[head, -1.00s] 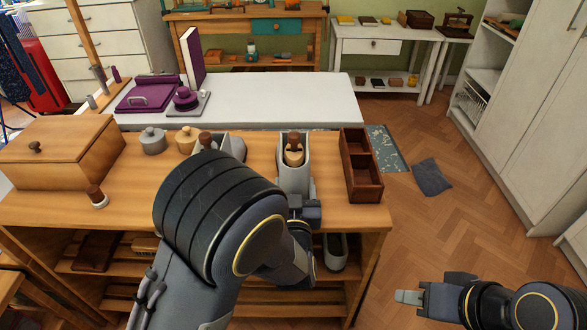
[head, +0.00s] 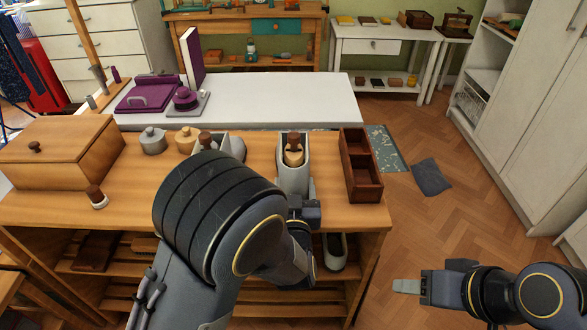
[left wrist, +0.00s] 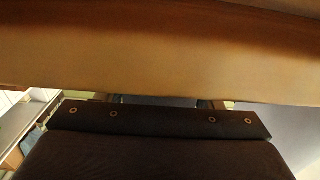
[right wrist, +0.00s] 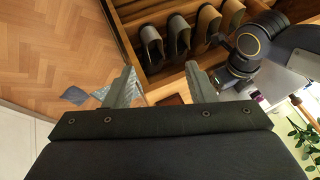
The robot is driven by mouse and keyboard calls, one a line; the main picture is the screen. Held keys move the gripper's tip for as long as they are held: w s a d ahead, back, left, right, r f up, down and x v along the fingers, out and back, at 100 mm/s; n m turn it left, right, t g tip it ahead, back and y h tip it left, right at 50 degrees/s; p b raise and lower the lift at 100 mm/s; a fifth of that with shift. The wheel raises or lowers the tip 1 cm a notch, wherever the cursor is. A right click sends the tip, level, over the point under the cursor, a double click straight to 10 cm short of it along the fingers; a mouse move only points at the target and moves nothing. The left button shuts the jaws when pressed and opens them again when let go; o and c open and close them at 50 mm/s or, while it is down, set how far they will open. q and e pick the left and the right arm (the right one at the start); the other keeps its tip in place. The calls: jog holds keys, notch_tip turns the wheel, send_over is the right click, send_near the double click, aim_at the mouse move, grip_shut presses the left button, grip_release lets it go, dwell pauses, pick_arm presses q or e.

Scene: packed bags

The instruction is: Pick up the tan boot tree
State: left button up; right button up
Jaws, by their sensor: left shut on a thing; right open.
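The tan boot tree (head: 293,157), with a dark brown knob on top, stands upright in a grey open-fronted holder (head: 284,178) on the wooden bench. My left gripper (head: 304,200) is at the front of that holder, shut on the boot tree; my own arm hides much of the contact. In the left wrist view a smooth tan wood surface (left wrist: 160,50) fills the top and covers the fingertips, so the exact hold is not clear. My right gripper (head: 408,287) is open and empty, away from the bench; its spread fingers show in the right wrist view (right wrist: 162,88).
A dark wooden box (head: 362,185) stands right of the holder. A wooden chest (head: 60,150), a grey lidded pot (head: 152,140) and another grey holder (head: 235,146) are to the left. Shoes (head: 335,252) lie on the shelf below.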

jog(key=w+r+n+g, duration=0.1)
jog(key=w+r+n, duration=0.2)
jog(key=w+r, duration=0.5)
jog(key=n+g, duration=0.1)
jog(key=n, duration=0.6)
send_near(295, 135)
jog(key=shift+h, duration=0.4)
jog(key=x, duration=0.4)
jog(key=shift+f, duration=0.45)
jog(key=x, duration=0.5)
jog(key=shift+w+a, duration=0.25)
jog(key=shift+a, duration=0.2)
jog(key=shift+w+a+f, duration=0.1)
jog(key=shift+f, duration=0.4)
grip_shut()
